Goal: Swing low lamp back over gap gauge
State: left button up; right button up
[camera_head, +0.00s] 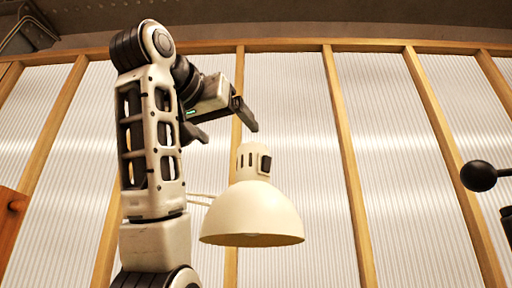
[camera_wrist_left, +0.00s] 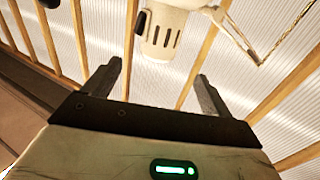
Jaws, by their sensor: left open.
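A cream lamp (camera_head: 252,208) with a dome shade hangs in the middle of the head view, opening downward. Its slotted neck with a dark knob points up, and thin rods show at its left. My left gripper (camera_head: 228,125) is open and empty, above and slightly left of the lamp's neck. In the left wrist view, the lamp's slotted neck (camera_wrist_left: 161,38) lies beyond the open fingertips (camera_wrist_left: 158,70), apart from them, with a thin bracket to its right. No gap gauge shows in either view. My right gripper is not in view.
A ribbed translucent wall with wooden uprights (camera_head: 345,165) stands behind. A black ball on a rod (camera_head: 478,176) sits at the right edge, with a dark part below it. A wooden piece (camera_head: 12,218) is at the left edge. Space between lamp and ball looks free.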

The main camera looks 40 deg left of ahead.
pick_arm(q)
jog(key=p, duration=0.3)
send_over(253, 189)
jog(key=shift+f, duration=0.1)
jog(key=c, duration=1.3)
jog(key=shift+o, duration=0.2)
